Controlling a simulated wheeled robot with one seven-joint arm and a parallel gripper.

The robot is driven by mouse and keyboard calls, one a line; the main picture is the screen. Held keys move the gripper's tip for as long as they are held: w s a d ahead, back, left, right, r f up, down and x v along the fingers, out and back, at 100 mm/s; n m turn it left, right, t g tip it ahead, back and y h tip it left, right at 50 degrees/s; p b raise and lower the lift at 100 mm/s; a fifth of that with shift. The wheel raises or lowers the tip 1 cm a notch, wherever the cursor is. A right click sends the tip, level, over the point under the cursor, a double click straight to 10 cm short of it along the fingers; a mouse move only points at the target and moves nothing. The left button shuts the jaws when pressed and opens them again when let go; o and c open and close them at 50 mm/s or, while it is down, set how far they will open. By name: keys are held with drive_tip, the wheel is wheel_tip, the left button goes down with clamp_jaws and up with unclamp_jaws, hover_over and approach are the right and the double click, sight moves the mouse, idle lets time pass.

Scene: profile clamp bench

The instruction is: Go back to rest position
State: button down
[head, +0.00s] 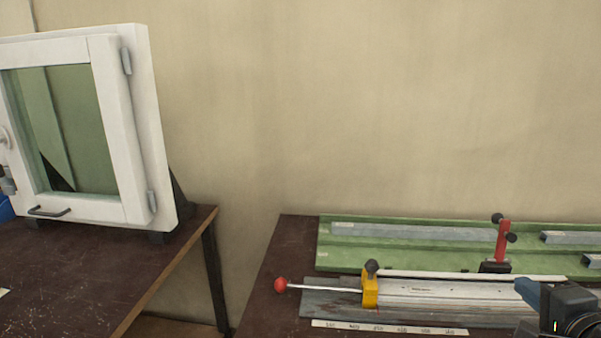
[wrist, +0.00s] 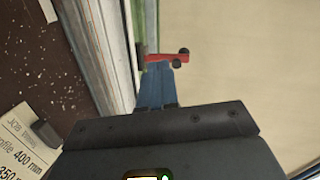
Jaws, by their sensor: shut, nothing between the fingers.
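My gripper (head: 521,288) is at the lower right of the head view, above the right part of the clamp bench. Its dark body is cut off by the frame edge. In the wrist view its blue fingers (wrist: 157,86) are together with nothing between them. Beyond the fingertips in that view is the red stop (wrist: 166,58) with black knobs. The head view shows the same red stop (head: 502,242) standing upright on the green rail, left of and behind my gripper.
A yellow clamp (head: 370,290) with a red-ball rod (head: 281,285) sits by a grey profile (head: 440,295). Grey pieces lie on the green rail (head: 400,257). A printed card (wrist: 22,150) shows in the wrist view. A white window frame (head: 105,130) stands on the left table, across a gap.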

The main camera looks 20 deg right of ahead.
drive_tip(key=s+a+f+n+y, duration=0.1)
drive_tip(key=s+a+f+n, duration=0.1)
drive_tip(key=a, duration=0.4)
drive_tip(key=s+a+f+n, duration=0.3)
drive_tip(key=a+n, duration=0.1)
drive_tip(key=a, duration=0.3)
drive_tip(key=s+a+f+n+y, duration=0.1)
drive_tip(key=s+a+f+n, duration=0.1)
drive_tip(key=a, duration=0.5)
drive_tip(key=shift+s+a+f+n+y, duration=0.2)
drive_tip(key=shift+f+n+y, duration=0.1)
drive_tip(key=shift+f+n, duration=0.4)
drive_tip(key=s+a+r+n+y, duration=0.2)
drive_tip(key=s+a+n, duration=0.3)
drive_tip(key=s+n, duration=0.1)
drive_tip(key=s+a+r+n+t+y, duration=0.1)
drive_tip(key=s+a+r+n+y, duration=0.1)
drive_tip(key=s+a+n, duration=0.4)
drive_tip(key=shift+s+a+r+n+y, duration=0.25)
drive_tip(key=shift+s+y, duration=0.25)
drive_tip(key=shift+s, duration=0.75)
